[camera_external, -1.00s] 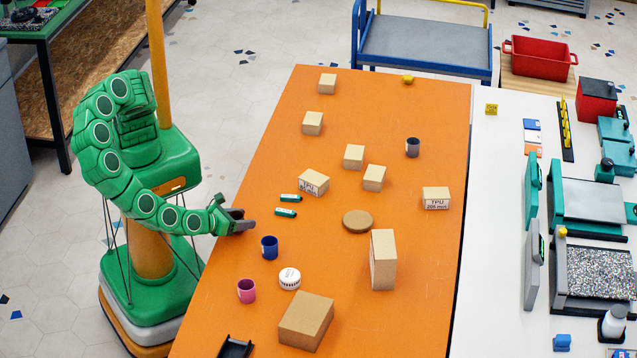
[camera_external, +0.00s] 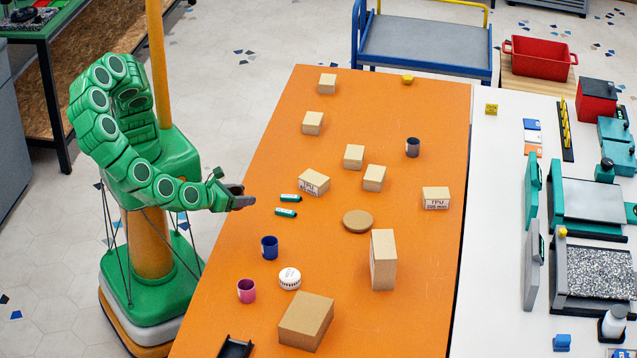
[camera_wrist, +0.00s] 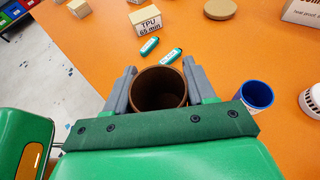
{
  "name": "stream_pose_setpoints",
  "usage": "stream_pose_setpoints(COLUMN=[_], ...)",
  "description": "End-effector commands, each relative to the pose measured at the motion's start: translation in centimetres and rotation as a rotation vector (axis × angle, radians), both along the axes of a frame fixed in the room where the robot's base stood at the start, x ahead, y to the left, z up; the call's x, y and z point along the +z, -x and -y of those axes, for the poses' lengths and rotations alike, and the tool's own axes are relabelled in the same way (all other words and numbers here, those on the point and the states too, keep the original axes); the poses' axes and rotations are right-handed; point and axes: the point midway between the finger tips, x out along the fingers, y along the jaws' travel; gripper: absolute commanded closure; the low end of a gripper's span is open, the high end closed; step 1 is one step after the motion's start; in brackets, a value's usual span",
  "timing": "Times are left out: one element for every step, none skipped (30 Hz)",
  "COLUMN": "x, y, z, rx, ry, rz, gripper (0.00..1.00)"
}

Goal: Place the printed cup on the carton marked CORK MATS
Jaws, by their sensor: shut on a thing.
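My gripper (camera_external: 240,200) is over the left edge of the orange table (camera_external: 330,130). In the wrist view, my gripper (camera_wrist: 160,90) is shut on a brown cup (camera_wrist: 159,88), its open mouth facing the camera. The cup cannot be made out in the external view. A blue cup (camera_external: 269,248) also shows in the wrist view (camera_wrist: 256,95). I cannot read CORK MATS on any carton. A tall carton (camera_external: 383,260) stands right of the middle; its lettering is cut off in the wrist view (camera_wrist: 302,12). A large carton (camera_external: 306,321) lies at the front.
A magenta cup (camera_external: 246,291) and a white round item (camera_external: 289,279) stand near the blue cup. Two green items (camera_external: 287,205), a carton marked TPU (camera_external: 314,181), a cork disc (camera_external: 357,220) and a dark cup (camera_external: 412,147) lie farther back. Several small cartons are scattered behind.

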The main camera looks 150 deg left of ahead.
Motion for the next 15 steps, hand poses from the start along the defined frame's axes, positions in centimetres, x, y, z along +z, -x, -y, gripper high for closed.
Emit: stream_pose_setpoints(x=[0.0, 0.0, 0.0, 0.0, 0.0, 0.1, 0.1, 0.2, 0.4, 0.5, 0.7, 0.9, 1.1, 1.4, 1.7], y=[-0.6, -1.1, -1.8, -2.4, -3.2, -4.2, -4.9, -5.6, -6.5, -7.2, -7.9, -8.9, -9.6, -10.2, -11.1], z=[-0.2, -0.4, -0.5, -0.7, -0.9, -1.1, -1.3, -1.6, -2.0, -2.3, -2.5, -2.9, -3.1, -3.4, -3.9], rx=[-0.006, -0.014, -0.026, -0.035, -0.046, -0.062, -0.074, -0.085, -0.098, -0.109, -0.121, -0.136, -0.147, -0.158, -0.171], ry=[0.000, 0.000, 0.000, 0.001, 0.001, 0.002, 0.002, 0.001, 0.001, 0.000, 0.000, 0.000, 0.001, 0.000, 0.000], rz=[0.000, 0.000, 0.000, 0.000, 0.001, 0.002, 0.002, 0.002, 0.001, 0.001, 0.001, 0.001, 0.003, 0.003, 0.003], gripper=[0.74, 0.74, 0.74, 0.74, 0.74, 0.74, 0.74, 0.74, 0.74, 0.74, 0.74, 0.74, 0.74, 0.74, 0.74])
